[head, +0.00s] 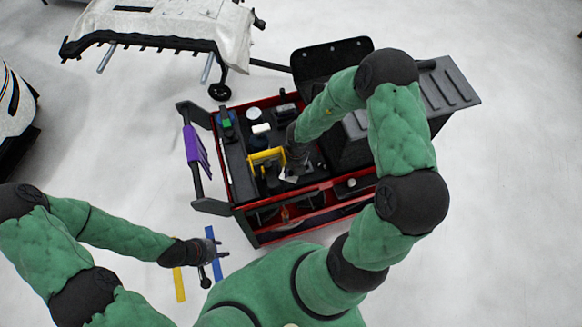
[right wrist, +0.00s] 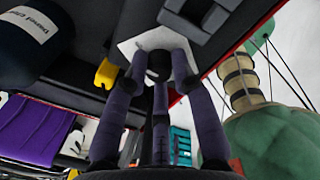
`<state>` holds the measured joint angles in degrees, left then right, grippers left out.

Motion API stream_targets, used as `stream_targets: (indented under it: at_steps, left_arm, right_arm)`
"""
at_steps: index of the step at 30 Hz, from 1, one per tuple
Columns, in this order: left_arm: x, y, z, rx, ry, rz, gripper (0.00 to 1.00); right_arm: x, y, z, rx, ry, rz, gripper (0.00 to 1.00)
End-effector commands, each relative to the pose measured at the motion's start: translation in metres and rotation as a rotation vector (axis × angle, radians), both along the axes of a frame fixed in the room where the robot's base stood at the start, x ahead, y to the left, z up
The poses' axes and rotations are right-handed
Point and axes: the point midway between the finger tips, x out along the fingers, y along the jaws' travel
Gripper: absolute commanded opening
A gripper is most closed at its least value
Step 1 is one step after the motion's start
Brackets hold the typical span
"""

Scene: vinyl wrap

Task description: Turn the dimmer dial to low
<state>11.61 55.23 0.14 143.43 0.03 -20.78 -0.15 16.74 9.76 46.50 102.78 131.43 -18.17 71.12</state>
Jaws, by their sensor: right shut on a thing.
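The dimmer dial (right wrist: 158,64) is a dark round knob on a white plate (right wrist: 128,47) in the right wrist view. In the head view the white plate (head: 289,178) lies in the cart's top tray, and the dial is hidden there. My right gripper (right wrist: 160,72) is shut on the dial, with its dark fingers on both sides of it. The dial's setting cannot be read. In the head view the right gripper is mostly hidden below my forearm. My left gripper (head: 222,250) is open and empty over the floor, left of the cart.
Floor to the right is clear.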

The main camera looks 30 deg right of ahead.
Motion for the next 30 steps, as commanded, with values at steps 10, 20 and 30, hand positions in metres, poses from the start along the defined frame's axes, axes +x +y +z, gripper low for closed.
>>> stream_targets:
  at_steps: [10,20,30]
  left_arm:
    - [0.0,0.0,0.057,0.0,-0.001,0.0,0.4]
    - [0.0,0.0,0.103,0.0,0.0,0.0,0.4]
    - [0.0,0.0,0.131,0.0,0.0,0.0,0.4]
  right_arm:
    - [-0.001,0.001,0.006,0.003,0.006,0.237,0.0]
    - [0.0,0.0,0.005,0.003,0.004,0.492,0.0]
    - [0.001,0.0,0.002,0.001,0.002,0.669,0.0]
